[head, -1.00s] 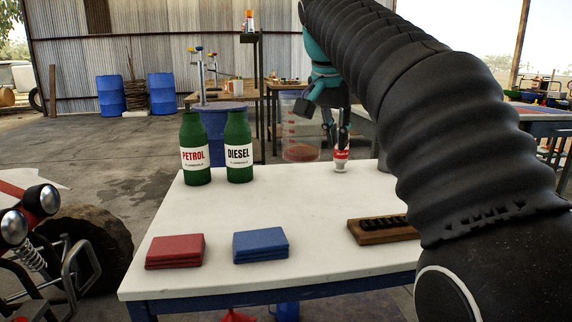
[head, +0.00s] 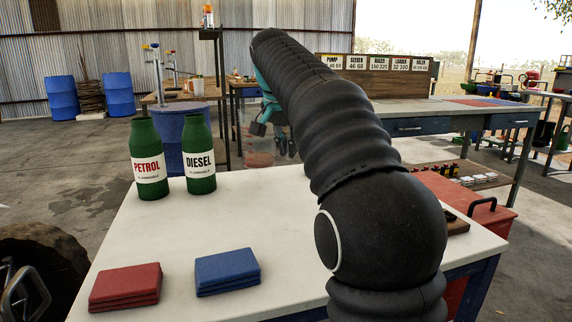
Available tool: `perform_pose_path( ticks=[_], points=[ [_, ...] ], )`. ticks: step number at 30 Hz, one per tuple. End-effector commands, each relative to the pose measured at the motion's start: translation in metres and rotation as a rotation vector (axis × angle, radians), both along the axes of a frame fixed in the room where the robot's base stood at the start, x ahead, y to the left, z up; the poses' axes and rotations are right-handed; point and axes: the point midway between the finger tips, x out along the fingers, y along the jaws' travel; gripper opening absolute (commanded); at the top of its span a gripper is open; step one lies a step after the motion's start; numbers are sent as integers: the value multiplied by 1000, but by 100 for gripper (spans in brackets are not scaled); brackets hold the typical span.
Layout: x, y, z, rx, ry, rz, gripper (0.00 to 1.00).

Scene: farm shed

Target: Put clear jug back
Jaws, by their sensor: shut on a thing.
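The clear jug (head: 258,142) is see-through with reddish contents at the bottom. It is upright past the far edge of the white table, seen against the background. My gripper (head: 286,146) is just to its right, with its fingers on the jug's handle side. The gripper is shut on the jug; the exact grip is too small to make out. My arm hides part of the table behind it.
Green petrol (head: 148,160) and diesel (head: 198,157) bottles stand at the white table's (head: 240,210) back left. Red cloths (head: 125,286) and blue cloths (head: 227,270) lie in front. A blue drum (head: 181,128) stands behind. A workbench (head: 430,110) with labelled bins is at right.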

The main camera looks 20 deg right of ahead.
Motion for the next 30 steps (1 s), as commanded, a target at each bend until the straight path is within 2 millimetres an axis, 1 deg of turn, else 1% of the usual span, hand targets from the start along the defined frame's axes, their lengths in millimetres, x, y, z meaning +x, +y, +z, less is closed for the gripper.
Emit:
perform_pose_path(
  ticks=[1, 3, 7, 12, 16, 29, 30],
  points=[
    [6, -1, -3, 0, 0, 0, 0],
    [11, -2, -6, 0, -2, -1, 0],
    [15, -2, -11, 0, -2, -1, 0],
    [14, -2, -34, 0, 0, 1, 0],
    [14, -2, -47, 0, 0, 0, 0],
    [14, -2, -51, 0, -1, 0, 0],
    [14, -2, -51, 0, -1, 0, 14]
  ],
)
